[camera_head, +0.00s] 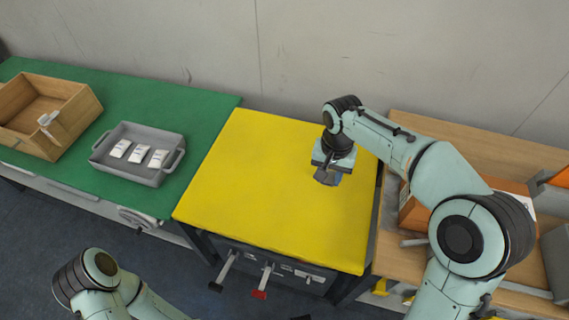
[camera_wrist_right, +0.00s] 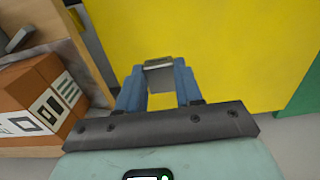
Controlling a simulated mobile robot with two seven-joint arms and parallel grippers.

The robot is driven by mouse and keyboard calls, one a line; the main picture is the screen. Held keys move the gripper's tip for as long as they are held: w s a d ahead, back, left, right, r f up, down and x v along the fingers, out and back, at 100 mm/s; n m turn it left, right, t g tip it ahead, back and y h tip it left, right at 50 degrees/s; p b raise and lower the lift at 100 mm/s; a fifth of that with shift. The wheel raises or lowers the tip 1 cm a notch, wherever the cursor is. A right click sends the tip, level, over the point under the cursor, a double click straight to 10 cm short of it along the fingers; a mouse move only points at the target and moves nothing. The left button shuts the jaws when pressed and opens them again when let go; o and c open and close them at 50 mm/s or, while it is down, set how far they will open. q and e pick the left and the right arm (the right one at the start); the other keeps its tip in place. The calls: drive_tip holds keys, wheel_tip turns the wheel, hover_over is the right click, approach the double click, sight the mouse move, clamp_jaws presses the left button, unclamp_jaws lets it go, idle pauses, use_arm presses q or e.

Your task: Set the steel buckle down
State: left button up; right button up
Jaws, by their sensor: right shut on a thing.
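My right gripper (camera_head: 327,177) hangs over the right part of the yellow tabletop (camera_head: 250,190), pointing down. In the right wrist view its two blue fingers (camera_wrist_right: 158,86) are shut on the steel buckle (camera_wrist_right: 158,66), a small grey metal piece between the fingertips. Yellow shows behind and between the fingers. In the head view I cannot make out the buckle apart from the gripper. I cannot tell how high it is above the yellow surface. Part of my left arm shows at the bottom left, but its gripper is out of view.
A green table (camera_head: 120,98) on the left holds a grey tray (camera_head: 160,178) with several white packets and a wooden box (camera_head: 85,108). Right of the yellow table, a wooden bench (camera_head: 470,150) bears a cardboard box (camera_wrist_right: 35,95) with labels. The yellow tabletop is otherwise clear.

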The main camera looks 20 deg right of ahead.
drive_tip(key=shift+f, duration=0.2)
drive_tip(key=b, duration=0.2)
hover_over(320, 216)
wheel_tip(320, 216, down, 14)
drive_tip(key=shift+f, duration=2.5)
drive_tip(key=shift+f, duration=0.15)
drive_tip(key=o, duration=1)
drive_tip(key=shift+o, duration=0.2)
